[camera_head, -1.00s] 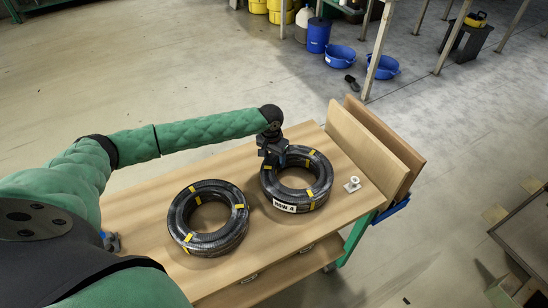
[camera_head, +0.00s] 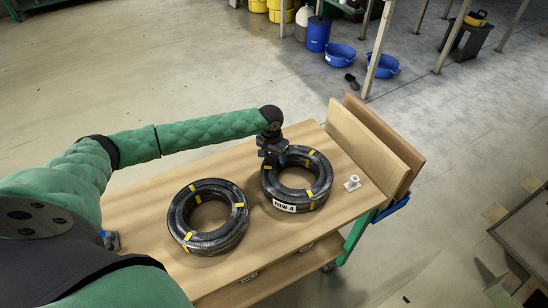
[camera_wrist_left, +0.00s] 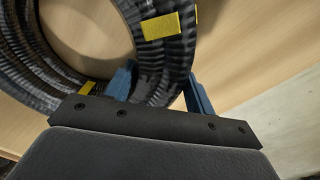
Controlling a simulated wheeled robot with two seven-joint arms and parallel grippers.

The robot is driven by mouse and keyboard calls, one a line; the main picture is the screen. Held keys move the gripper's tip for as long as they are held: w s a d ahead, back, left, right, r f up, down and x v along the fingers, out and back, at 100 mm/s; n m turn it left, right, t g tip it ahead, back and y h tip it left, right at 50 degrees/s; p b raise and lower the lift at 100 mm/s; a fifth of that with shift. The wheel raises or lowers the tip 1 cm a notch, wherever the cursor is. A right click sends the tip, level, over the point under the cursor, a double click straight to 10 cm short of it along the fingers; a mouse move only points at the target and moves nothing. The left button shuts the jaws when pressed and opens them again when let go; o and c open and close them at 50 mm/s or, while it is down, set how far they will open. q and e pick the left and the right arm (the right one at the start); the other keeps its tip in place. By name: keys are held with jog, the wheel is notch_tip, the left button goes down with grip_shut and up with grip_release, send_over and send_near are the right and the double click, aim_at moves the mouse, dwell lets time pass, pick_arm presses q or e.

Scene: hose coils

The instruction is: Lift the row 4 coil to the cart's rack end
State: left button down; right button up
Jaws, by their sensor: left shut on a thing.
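The row 4 coil (camera_head: 323,175) is a black ribbed hose ring with yellow tape bands and a white "ROW 4" label. It lies flat on the wooden cart top (camera_head: 262,262) near the rack end, where upright boards (camera_head: 362,147) stand. My left gripper (camera_head: 278,160) is at the coil's far left side. In the left wrist view its blue fingers (camera_wrist_left: 158,88) straddle the coil's hose (camera_wrist_left: 155,62), shut on it. A second, unlabelled black coil (camera_head: 233,230) lies to the left on the cart. My right gripper is not in view.
A small white spool-like fitting (camera_head: 352,184) sits on the cart between the row 4 coil and the boards. Blue tubs (camera_head: 341,55) and a blue drum (camera_head: 318,36) stand on the floor beyond. A dark table (camera_head: 527,235) is at the right.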

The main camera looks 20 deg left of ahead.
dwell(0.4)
pick_arm(q)
jog(key=shift+c, duration=2.2)
grip_release()
jog(key=shift+s+f, duration=0.1)
jog(key=shift+f, duration=0.05)
jog(key=o, duration=0.4)
jog(key=shift+o, duration=0.2)
jog(key=shift+r, duration=0.25)
jog(key=shift+a+r+p, duration=0.1)
jog(key=shift+r+p, duration=2.15)
jog(key=shift+p, duration=0.15)
jog(key=shift+a+r+p, duration=0.1)
jog(key=shift+r+p, duration=0.4)
jog(key=shift+r, duration=0.6)
